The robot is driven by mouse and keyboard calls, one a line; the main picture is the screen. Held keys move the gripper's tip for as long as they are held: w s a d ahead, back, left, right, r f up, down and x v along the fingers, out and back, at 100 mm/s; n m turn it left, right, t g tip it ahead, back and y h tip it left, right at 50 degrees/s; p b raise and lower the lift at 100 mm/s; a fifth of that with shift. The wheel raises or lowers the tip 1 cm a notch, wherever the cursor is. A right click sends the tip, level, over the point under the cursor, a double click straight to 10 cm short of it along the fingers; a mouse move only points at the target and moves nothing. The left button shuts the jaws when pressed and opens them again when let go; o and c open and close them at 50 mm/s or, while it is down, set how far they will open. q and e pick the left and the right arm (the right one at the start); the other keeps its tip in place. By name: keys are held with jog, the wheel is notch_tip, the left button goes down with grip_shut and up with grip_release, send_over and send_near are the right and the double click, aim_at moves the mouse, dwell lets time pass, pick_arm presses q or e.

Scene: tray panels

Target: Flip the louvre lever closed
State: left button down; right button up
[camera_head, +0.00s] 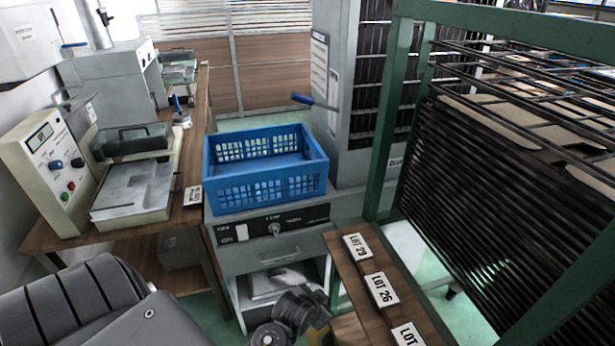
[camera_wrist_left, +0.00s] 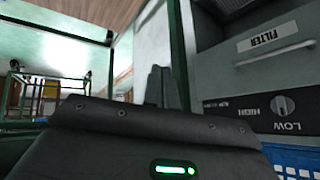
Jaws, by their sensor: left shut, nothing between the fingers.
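The louvre lever (camera_head: 306,99) has a blue grip and stands out to the left from the tall grey louvred cabinet (camera_head: 345,70) in the head view. A thin rod joins its grip to the cabinet side. In the left wrist view, my left gripper (camera_wrist_left: 163,86) shows as two dark fingers close together, with nothing seen between them. It is apart from the lever, which I cannot make out in the wrist view. The lever's far end is hard to see. My right gripper is not in view.
A blue crate (camera_head: 266,191) stands on a cabinet left of and below the lever. A green-framed rack (camera_head: 384,130) stands at the right. A wooden board with LOT cards (camera_head: 380,289) lies at the front.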

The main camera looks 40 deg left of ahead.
pick_arm(q)
notch_tip(320, 180, up, 14)
jog(key=w+t+p, duration=0.1)
jog(key=t, duration=0.1)
jog(key=w+a+r+n+t+y, duration=0.1)
jog(key=w+a+r+t+y, duration=0.25)
jog(key=w+r, duration=0.4)
jog(key=w+a+r+n+t+y, duration=0.15)
jog(key=w+a+r, duration=0.25)
jog(key=w+r, duration=0.4)
jog(key=w+a+r+n+g+y, duration=0.1)
jog(key=a+r+n+y, duration=0.1)
jog(key=r, duration=0.8)
jog(key=w+a+r+n+g+y, duration=0.1)
jog(key=a+r+y, duration=0.4)
jog(key=r, duration=0.5)
jog(key=shift+a+r+n+g+y, duration=0.25)
jog(key=shift+n+g+y, duration=0.25)
jog(key=shift+n+y, duration=0.65)
jog(key=shift+w, duration=0.1)
